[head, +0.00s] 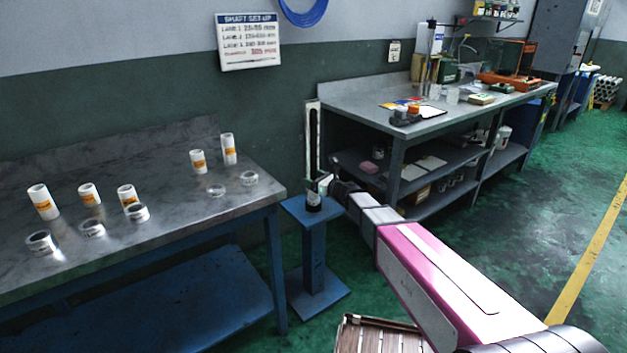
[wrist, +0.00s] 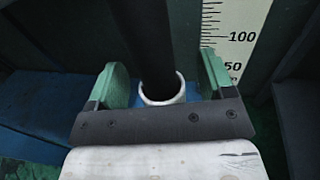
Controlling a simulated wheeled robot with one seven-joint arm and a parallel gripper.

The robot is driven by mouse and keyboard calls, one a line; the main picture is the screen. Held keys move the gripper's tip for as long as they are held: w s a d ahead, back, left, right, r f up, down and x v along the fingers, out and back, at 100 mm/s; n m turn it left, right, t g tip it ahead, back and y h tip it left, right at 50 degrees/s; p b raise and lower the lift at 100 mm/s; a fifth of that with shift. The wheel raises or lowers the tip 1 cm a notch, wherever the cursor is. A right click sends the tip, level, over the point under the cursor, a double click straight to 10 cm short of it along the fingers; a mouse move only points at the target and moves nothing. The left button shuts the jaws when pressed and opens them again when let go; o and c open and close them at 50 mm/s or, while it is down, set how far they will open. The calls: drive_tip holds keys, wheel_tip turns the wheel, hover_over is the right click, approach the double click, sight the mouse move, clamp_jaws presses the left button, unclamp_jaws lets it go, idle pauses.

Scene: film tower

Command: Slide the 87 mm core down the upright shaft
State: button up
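The black upright shaft (head: 314,135) stands on a blue pedestal (head: 305,211) in the head view, with a white scale board behind it. In the wrist view the shaft (wrist: 148,38) runs down into a white core (wrist: 164,101), which is around it near the low end of the scale. My gripper (head: 322,186) is low at the shaft. Its two green fingers (wrist: 163,84) stand on either side of the core, with a visible gap on each side, so it looks open. The core's lower part is hidden behind my gripper, and no size can be read on it.
A metal table (head: 120,240) on the left bears several white cores with orange labels and some short rings. A cluttered workbench (head: 345,95) stands behind and right of the pedestal. A slatted crate (head: 375,338) is on the floor in front. A sign (head: 248,42) hangs on the wall.

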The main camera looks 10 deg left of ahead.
drive_tip(key=v, duration=1.1)
drive_tip(key=shift+a, duration=0.15)
idle(0.4)
drive_tip(key=s+d+f+n+g+h, duration=0.2)
drive_tip(key=s+d+f+n+h, duration=0.2)
drive_tip(key=d, duration=0.7)
drive_tip(key=s+d+f+n+g+h, duration=0.3)
drive_tip(key=s+d+f+n+h, duration=0.1)
drive_tip(key=s+d+n+h, duration=0.3)
drive_tip(key=s+d+f+n+g+h, duration=0.2)
drive_tip(key=s+d+f+n+h, duration=0.2)
drive_tip(key=s+d+n, duration=0.5)
drive_tip(key=d+n+h, duration=0.1)
drive_tip(key=d+n, duration=0.2)
drive_tip(key=d, duration=0.4)
drive_tip(key=shift+d+g, duration=0.3)
drive_tip(key=shift+d, duration=0.1)
